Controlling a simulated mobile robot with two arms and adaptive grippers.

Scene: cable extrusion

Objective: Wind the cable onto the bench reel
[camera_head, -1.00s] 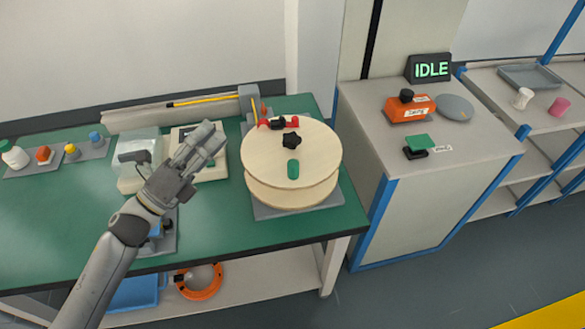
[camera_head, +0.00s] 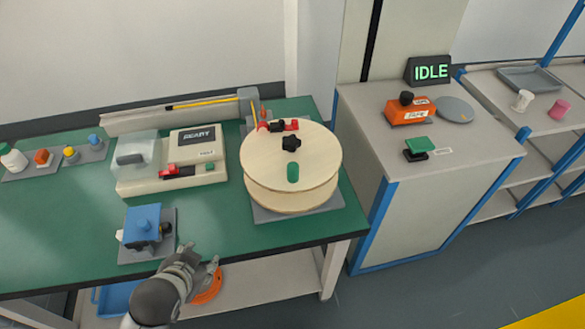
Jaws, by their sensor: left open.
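The bench reel (camera_head: 262,165) lies flat on a grey base on the green bench, with two pale wooden discs, a black star knob (camera_head: 291,143) and a green handle (camera_head: 293,172) on top. A red and black clamp-like part (camera_head: 277,126) sits at the reel's back edge. A thin yellow cable (camera_head: 210,102) lies along the grey trough (camera_head: 140,120) behind. It runs towards the grey block at the reel's back left; whether it reaches the reel I cannot tell. My left gripper (camera_head: 203,262) is open and empty at the bench's front edge, apart from the reel. My right gripper is not in view.
A machine with a READY screen (camera_head: 197,137) stands left of the reel. A blue device (camera_head: 143,223) stands near the front edge. An orange tape unit (camera_head: 409,112), green button (camera_head: 418,145) and IDLE sign (camera_head: 429,70) are on the right cabinet. Bench front before the reel is clear.

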